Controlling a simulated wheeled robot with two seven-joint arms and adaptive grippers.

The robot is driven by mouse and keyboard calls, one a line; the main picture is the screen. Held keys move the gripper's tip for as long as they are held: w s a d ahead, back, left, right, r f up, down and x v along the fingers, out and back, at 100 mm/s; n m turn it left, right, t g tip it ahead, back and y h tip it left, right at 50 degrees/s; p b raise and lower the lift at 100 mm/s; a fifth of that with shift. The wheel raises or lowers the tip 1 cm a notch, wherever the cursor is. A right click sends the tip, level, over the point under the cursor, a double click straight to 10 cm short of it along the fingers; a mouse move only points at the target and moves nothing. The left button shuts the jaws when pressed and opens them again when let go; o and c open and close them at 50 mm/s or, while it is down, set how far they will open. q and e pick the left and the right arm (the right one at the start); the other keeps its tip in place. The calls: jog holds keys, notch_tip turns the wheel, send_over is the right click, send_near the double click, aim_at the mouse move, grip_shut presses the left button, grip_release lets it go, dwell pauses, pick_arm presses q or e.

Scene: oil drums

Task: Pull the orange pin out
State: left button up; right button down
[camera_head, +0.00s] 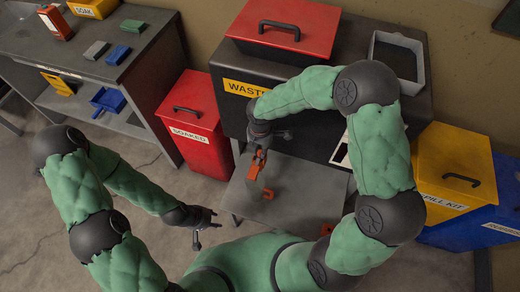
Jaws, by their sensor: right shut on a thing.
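My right gripper (262,146) hangs over the low grey table (300,185) in front of the dark cabinet. I cannot tell if this orange part is the pin. A small orange hook-shaped piece (268,194) shows just below and to the right, at the tabletop. My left gripper (207,229) is open and empty, low over the floor to the left of the table, apart from everything.
A red bin marked SOAKED (196,122) stands left of the table. The dark cabinet (300,133) with a red lid (284,27) stands behind it. A yellow spill kit box (457,165) is at the right. A workbench (90,50) fills the upper left.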

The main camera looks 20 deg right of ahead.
jog(key=shift+r+p, duration=1.8)
jog(key=shift+r, duration=0.05)
dwell(0.6)
jog(key=shift+r+p, duration=2.7)
jog(key=shift+r, duration=0.2)
